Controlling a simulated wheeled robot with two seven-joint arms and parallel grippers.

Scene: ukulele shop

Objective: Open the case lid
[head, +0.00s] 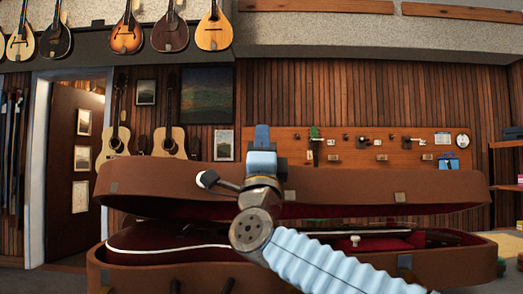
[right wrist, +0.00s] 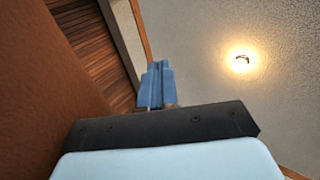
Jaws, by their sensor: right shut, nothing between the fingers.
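The brown case lid (head: 350,187) is partly raised, with a gap between it and the brown case base (head: 455,268). Dark red lining shows inside. A dark red instrument with a white edge (head: 165,248) lies in the base. My right gripper (head: 262,138) is shut and empty, pointing up in front of the lid, its fingertips above the lid's top edge. In the right wrist view its closed blue fingers (right wrist: 155,85) point up, with a brown surface, likely the lid (right wrist: 45,100), close at left. I cannot tell whether they touch. My left gripper is out of view.
A wooden board with small parts (head: 400,150) is on the wall behind the case. Two guitars (head: 168,140) hang at left near an open door (head: 75,170). Several instruments hang high up. Shelves (head: 507,170) stand at the right. Space above the lid looks clear.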

